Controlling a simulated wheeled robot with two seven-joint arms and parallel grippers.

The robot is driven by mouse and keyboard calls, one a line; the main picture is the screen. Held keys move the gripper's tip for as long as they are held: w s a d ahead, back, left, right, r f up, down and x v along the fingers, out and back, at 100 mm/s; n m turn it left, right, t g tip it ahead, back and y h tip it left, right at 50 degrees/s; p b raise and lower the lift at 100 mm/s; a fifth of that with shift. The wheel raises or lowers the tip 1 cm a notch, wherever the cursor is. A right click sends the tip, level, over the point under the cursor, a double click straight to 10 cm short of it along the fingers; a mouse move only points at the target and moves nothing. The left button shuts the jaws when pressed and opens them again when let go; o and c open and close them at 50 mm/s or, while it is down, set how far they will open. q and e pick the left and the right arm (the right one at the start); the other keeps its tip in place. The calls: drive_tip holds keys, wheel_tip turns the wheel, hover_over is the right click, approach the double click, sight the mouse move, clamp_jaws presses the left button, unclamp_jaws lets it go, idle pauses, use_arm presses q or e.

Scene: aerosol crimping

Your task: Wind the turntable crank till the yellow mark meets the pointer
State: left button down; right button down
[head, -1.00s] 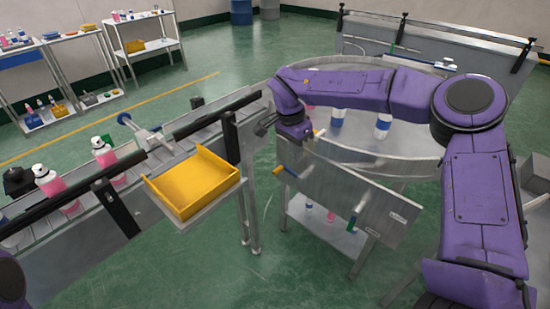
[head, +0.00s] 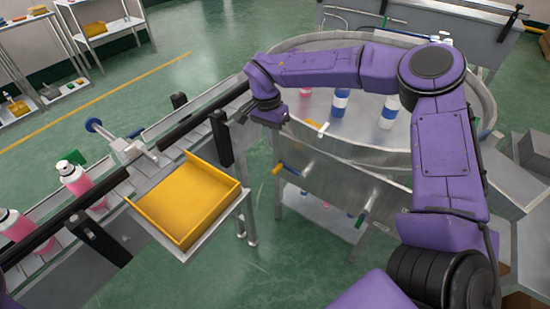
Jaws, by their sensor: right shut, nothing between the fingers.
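The round grey turntable (head: 462,72) stands at the right with several bottles on it. A small yellow-orange patch (head: 318,126) shows near its front rim, possibly the yellow mark. I cannot make out the pointer. A crank with a yellow handle (head: 278,168) sticks out at the left of the grey front panel (head: 335,184). My right gripper (head: 240,115) is shut and empty, left of the turntable and up and left of the crank handle, apart from it. My right arm crosses above the turntable and hides part of it. My left gripper is out of view.
A yellow tray (head: 184,238) stands left of the crank, beside a conveyor (head: 150,208) with pink bottles (head: 76,180). Black rails edge the conveyor near my right gripper. Green floor is clear between tray and panel.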

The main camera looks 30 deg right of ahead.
sight(277, 168)
drive_tip(key=f, duration=0.3)
drive_tip(key=f+p, duration=0.1)
drive_tip(key=f, duration=0.2)
drive_tip(key=s+f, duration=0.1)
drive_tip(key=f, duration=0.1)
drive_tip(key=shift+d+f+p, duration=0.25)
drive_tip(key=shift+f+p, duration=0.05)
drive_tip(key=shift+f, duration=0.1)
drive_tip(key=shift+w+f, duration=0.1)
drive_tip(key=shift+f, duration=0.15)
